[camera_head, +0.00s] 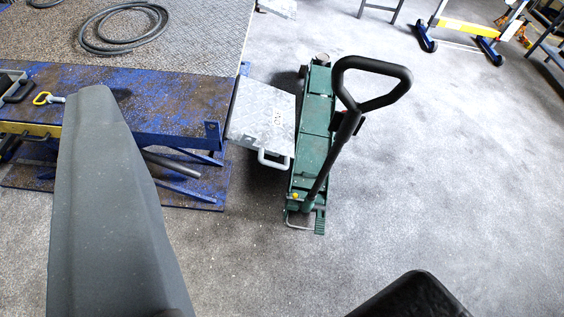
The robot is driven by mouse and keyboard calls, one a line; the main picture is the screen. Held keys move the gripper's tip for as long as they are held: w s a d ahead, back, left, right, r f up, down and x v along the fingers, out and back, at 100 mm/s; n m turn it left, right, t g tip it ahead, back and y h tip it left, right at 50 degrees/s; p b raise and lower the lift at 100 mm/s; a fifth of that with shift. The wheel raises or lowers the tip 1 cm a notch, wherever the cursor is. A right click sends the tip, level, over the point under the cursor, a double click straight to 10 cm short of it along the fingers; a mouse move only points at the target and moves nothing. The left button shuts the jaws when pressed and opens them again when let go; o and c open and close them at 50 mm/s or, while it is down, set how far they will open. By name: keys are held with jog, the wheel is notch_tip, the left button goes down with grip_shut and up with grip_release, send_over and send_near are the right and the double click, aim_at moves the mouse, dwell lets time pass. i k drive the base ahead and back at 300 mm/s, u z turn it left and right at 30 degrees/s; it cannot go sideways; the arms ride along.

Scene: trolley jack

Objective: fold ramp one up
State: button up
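A silver tread-plate ramp (258,112) with a small marking I cannot read clearly extends from the right end of the blue lift platform (175,105). A light handle (272,159) is on its near edge. The green trolley jack (312,140) stands right beside the ramp's right edge; whether they touch is unclear. The jack's black loop handle (372,67) leans up to the right. My gripper (252,182) shows as a large grey finger at left and a dark part at bottom right, wide apart, with nothing held between. It is apart from the ramp.
Another silver plate (278,7) shows at the top edge, partly cut off. A black hose (122,28) lies coiled on the tread plate at upper left. A yellow and blue stand (470,28) is at upper right. The grey floor (450,170) right of the jack is clear.

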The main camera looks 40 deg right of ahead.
aim_at(261, 118)
jog(key=z, duration=0.05)
jog(key=i, duration=1)
jog(key=u, duration=0.05)
